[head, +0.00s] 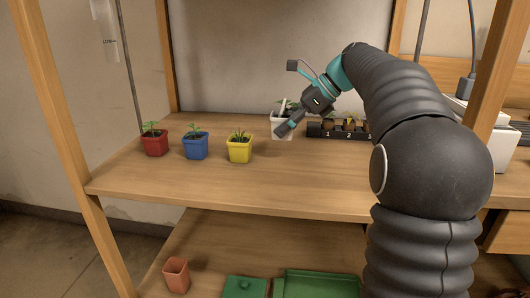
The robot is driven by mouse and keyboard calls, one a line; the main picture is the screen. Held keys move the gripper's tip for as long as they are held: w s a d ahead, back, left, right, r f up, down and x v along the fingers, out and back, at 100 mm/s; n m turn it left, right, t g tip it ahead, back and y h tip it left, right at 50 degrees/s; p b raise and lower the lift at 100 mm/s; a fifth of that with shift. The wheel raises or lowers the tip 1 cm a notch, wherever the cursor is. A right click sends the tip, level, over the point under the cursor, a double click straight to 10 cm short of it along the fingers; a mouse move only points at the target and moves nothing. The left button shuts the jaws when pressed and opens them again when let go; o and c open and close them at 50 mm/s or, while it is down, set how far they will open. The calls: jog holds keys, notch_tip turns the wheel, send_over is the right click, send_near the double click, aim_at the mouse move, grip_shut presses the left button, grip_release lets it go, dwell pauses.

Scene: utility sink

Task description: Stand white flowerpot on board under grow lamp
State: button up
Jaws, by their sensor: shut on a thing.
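The white flowerpot (277,129) with a green plant stands at the back of the wooden shelf board (300,180), or just above it; I cannot tell which. My gripper (290,118) reaches in from the right and is shut on the white flowerpot. One dark finger crosses the front of the pot, and the gripper hides part of the pot and plant. No grow lamp can be made out in this view.
A red pot (155,143), a blue pot (196,147) and a yellow pot (239,149), each planted, stand on the left. A black numbered holder (322,131) is close right of the white pot. A terracotta pot (176,276) and green tray (318,285) are below. Wooden posts flank the shelf.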

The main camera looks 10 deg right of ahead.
jog(key=a+f, duration=0.1)
jog(key=a, duration=0.1)
jog(key=a+f, duration=0.1)
jog(key=shift+a+f, duration=0.1)
jog(key=shift+a, duration=0.25)
jog(key=shift+f+b, duration=0.65)
jog(key=shift+f, duration=1.3)
jog(key=shift+f, duration=0.15)
jog(key=o, duration=1.4)
jog(key=shift+c, duration=0.2)
jog(key=shift+d+r, duration=0.1)
jog(key=shift+r, duration=0.2)
jog(key=p+v, duration=0.2)
jog(key=v, duration=0.9)
jog(key=shift+d+r, duration=0.25)
